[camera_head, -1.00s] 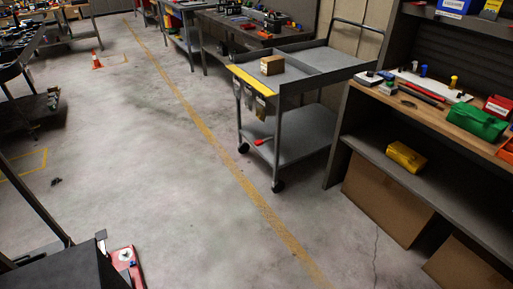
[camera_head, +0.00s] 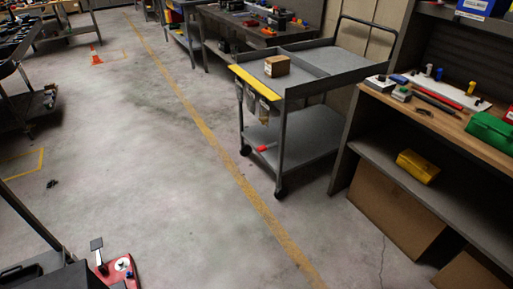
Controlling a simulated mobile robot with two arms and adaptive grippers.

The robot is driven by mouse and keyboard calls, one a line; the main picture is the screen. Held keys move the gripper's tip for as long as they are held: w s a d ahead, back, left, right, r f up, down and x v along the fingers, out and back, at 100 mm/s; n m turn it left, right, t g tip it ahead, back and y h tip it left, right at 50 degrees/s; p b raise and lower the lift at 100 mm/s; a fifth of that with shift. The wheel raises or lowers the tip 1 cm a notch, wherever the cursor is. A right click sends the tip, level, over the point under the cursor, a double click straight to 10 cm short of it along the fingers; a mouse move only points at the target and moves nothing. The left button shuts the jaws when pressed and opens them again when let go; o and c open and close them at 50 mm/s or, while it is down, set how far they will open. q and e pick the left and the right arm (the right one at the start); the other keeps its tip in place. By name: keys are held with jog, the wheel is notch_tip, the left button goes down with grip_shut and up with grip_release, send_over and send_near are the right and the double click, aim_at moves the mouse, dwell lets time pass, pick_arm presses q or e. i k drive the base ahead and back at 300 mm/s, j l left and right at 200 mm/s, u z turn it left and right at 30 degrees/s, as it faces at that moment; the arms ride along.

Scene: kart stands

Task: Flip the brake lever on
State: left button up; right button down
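No part is clearly identifiable as the brake lever. At the lower left, a red unit (camera_head: 124,268) with a pale round disc is partly cut off by the bottom edge. A short upright piece with a dark flat head (camera_head: 97,246) stands at its left side; I cannot tell whether this is a lever or how it is set. A small red piece (camera_head: 267,148) shows at the lower shelf of the grey cart (camera_head: 318,128). Neither of my grippers is in view.
The grey cart carries a cardboard box (camera_head: 277,66) on top. A workbench (camera_head: 455,118) with tools stands at the right, a yellow case (camera_head: 418,166) on its lower shelf. An orange cone (camera_head: 97,59) stands far left. The middle floor is clear.

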aim_at(262, 149)
jog(key=i+u, duration=0.15)
jog(key=i, duration=0.65)
jog(key=i+l+u, duration=0.1)
jog(key=i, duration=0.7)
